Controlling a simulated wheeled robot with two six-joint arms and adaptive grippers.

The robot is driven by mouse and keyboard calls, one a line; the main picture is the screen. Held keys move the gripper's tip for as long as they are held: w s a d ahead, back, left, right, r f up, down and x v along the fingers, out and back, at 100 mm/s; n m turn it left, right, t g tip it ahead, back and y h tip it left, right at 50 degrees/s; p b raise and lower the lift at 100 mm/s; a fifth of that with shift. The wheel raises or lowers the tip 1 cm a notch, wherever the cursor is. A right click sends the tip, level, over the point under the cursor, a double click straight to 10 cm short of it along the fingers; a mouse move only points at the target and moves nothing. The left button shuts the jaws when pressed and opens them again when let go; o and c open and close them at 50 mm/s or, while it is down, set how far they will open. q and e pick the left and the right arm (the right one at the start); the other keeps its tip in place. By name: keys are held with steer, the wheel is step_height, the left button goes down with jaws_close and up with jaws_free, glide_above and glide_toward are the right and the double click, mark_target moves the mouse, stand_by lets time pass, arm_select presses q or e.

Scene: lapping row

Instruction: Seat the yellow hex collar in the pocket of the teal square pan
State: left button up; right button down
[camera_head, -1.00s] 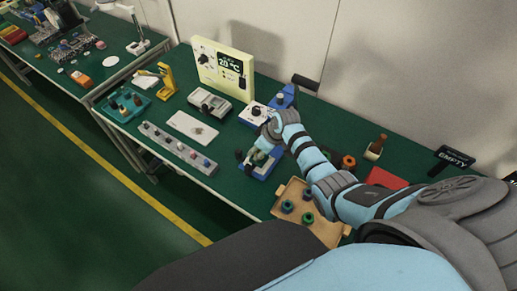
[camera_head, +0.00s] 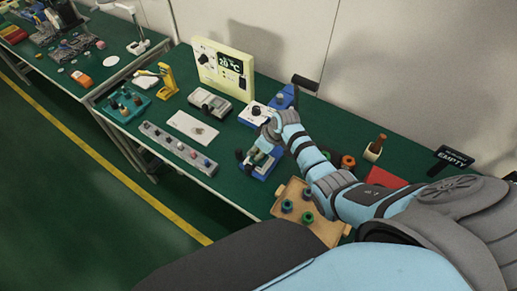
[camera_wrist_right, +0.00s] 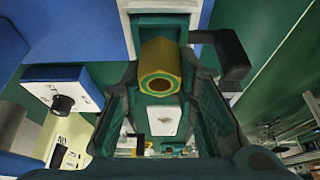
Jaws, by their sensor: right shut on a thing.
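The yellow hex collar (camera_wrist_right: 160,68) shows in the right wrist view, between the fingertips of my right gripper (camera_wrist_right: 162,85), which is shut on it. Its ringed end faces the camera. Just beyond it is a teal surface with a pale square rim (camera_wrist_right: 130,8), which looks like the teal square pan; I cannot tell whether the collar touches it. In the head view my right gripper (camera_head: 266,142) is over a blue fixture (camera_head: 262,170) near the bench's front edge, and hides the collar there. My left gripper is not in view.
A black clamp part (camera_wrist_right: 232,62) stands close beside the right fingers. A white-topped control box (camera_head: 254,115) and a cream panel (camera_head: 224,70) stand behind. A tan tray (camera_head: 322,228) with several collars lies to the right, and a grey strip (camera_head: 176,147) to the left.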

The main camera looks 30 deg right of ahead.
arm_select(q)
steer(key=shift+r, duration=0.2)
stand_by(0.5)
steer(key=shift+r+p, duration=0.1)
steer(key=shift+p, duration=0.25)
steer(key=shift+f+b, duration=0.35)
steer(key=shift+b, duration=0.05)
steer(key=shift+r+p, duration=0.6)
stand_by(2.1)
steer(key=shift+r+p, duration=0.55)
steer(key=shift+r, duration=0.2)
stand_by(1.1)
